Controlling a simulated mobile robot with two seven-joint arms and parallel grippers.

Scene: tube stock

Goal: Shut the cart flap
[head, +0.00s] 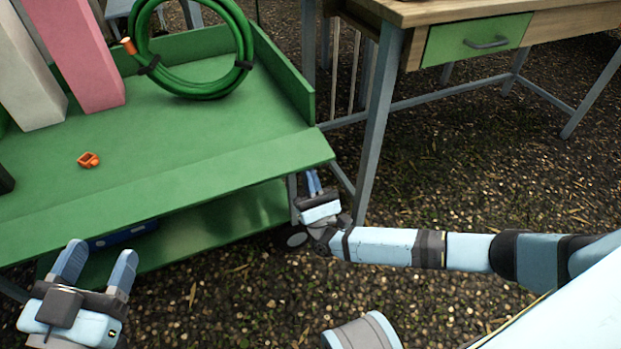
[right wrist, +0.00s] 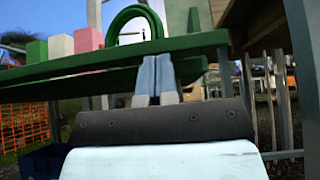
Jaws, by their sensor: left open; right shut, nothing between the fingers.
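The green cart (head: 190,130) stands at the left in the head view. Its flap (head: 180,188) is the long green strip along the near edge, folded outward and roughly in line with the cart top. My right gripper (head: 313,182) is shut and empty by the flap's right end, fingers pointing up. In the right wrist view, its fingers (right wrist: 155,77) overlap the flap's green edge (right wrist: 60,68); I cannot tell whether they touch it. My left gripper (head: 98,255) is open and empty, in front of the flap's left part.
On the cart top are a coiled green hose (head: 190,90), a pink block (head: 85,60), a white block (head: 30,85) and a small orange piece (head: 88,159). A wooden desk (head: 470,12) stands at the right; gravel lies between.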

